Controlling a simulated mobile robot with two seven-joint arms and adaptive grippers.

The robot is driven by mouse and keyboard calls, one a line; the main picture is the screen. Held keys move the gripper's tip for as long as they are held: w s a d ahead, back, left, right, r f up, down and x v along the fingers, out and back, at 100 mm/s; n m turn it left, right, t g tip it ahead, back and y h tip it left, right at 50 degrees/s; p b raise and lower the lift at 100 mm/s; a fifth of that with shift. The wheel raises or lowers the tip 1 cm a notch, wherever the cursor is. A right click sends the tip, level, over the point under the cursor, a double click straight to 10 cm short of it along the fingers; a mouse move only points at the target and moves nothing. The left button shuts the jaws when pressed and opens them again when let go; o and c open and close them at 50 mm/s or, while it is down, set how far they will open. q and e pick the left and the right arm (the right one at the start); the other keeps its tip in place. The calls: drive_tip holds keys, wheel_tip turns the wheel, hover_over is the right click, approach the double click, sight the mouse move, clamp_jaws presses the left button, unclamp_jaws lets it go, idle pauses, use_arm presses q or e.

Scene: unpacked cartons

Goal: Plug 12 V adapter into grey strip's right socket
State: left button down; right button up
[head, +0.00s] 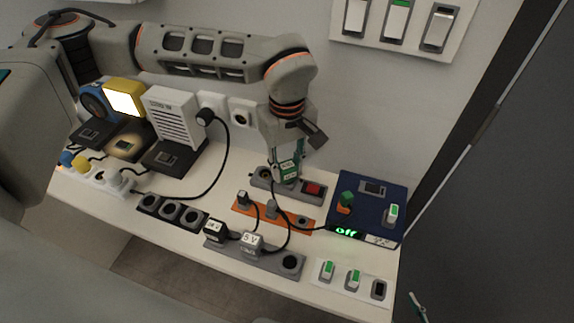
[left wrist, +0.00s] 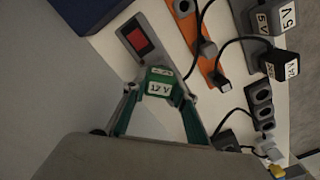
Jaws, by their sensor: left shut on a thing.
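The 12 V adapter (left wrist: 160,87), green with a white label, is between the teal fingers of my left gripper (head: 286,176), which is shut on it. It is at the back grey strip (head: 313,198) with the red switch; I cannot tell whether it is seated there or just above. The front grey strip (head: 269,263) holds the 24 V adapter (head: 215,230) at its left and the 5 V adapter (head: 251,243) in its middle. Its right socket (head: 290,262) is empty. A small green-and-grey tip at the lower right edge looks like my right gripper (head: 418,308); its jaws are not clear.
An orange strip (head: 297,223) with small plugs lies between the two grey strips. A black strip (head: 170,210) is at left. A blue box (head: 371,190) stands at right, beside a white switch panel (head: 352,280). Black cords cross near the front strip.

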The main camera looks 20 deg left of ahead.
use_arm(q)
drive_tip(key=shift+f, duration=0.3)
idle(0.5)
drive_tip(key=c, duration=1.5)
unclamp_jaws()
